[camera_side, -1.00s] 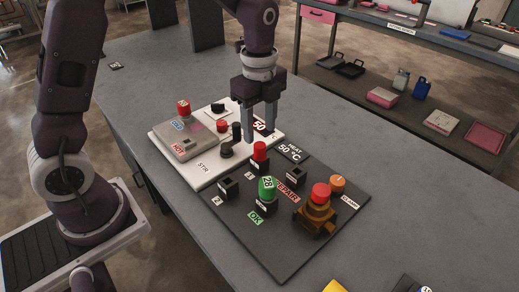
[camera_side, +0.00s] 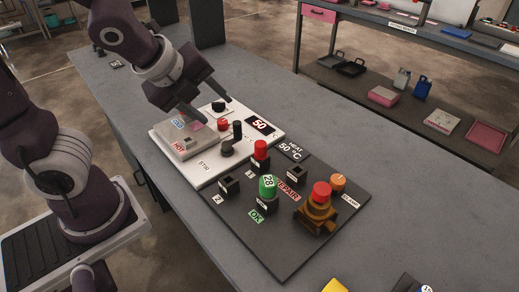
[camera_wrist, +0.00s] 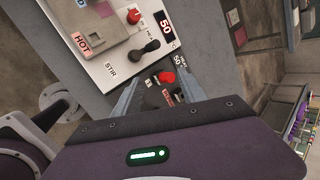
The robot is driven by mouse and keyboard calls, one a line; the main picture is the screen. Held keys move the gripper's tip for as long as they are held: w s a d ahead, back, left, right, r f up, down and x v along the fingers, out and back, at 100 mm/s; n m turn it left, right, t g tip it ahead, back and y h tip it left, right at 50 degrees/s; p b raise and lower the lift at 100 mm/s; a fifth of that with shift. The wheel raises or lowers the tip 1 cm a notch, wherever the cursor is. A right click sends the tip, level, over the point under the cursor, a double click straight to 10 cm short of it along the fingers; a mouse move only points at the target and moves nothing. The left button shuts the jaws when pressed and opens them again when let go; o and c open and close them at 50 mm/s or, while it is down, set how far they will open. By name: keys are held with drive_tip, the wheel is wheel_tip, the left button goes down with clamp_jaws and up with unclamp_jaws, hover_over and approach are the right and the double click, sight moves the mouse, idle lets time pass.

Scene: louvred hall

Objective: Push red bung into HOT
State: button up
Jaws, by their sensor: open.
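The grey box (camera_side: 190,142) carries a HOT label (camera_side: 179,147) on its front and a COLD label (camera_side: 178,125); HOT also shows in the wrist view (camera_wrist: 83,42). Several red tops are in view; I cannot tell which is the bung. One red top (camera_side: 260,149) stands in a black holder on the dark board, also in the wrist view (camera_wrist: 167,77). Another (camera_side: 223,124) is on the white panel and another (camera_side: 321,190) on the brown clamp. The numbered red piece behind the box is hidden by my gripper. My gripper (camera_side: 217,111) is open, empty and tilted above the box and panel.
The dark board (camera_side: 285,255) holds a green top (camera_side: 268,185) and black holders.

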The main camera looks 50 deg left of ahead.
sight(257, 145)
drive_tip(key=w+d+f+m, duration=0.1)
drive_tip(key=w+f+m, duration=0.2)
drive_tip(key=f+m, duration=0.1)
drive_tip(key=w+d+f+m+h, duration=0.1)
drive_tip(key=w+d+f+m, duration=0.1)
drive_tip(key=f+m, duration=0.3)
drive_tip(key=w+d+f+m, duration=0.1)
drive_tip(key=w+f+m, duration=0.3)
drive_tip(key=m, duration=0.3)
drive_tip(key=shift+w+d+f+h, duration=0.1)
drive_tip(key=shift+d+f+h, duration=0.2)
drive_tip(key=shift+f, duration=0.25)
clamp_jaws()
drive_tip(key=shift+m, duration=0.3)
unclamp_jaws()
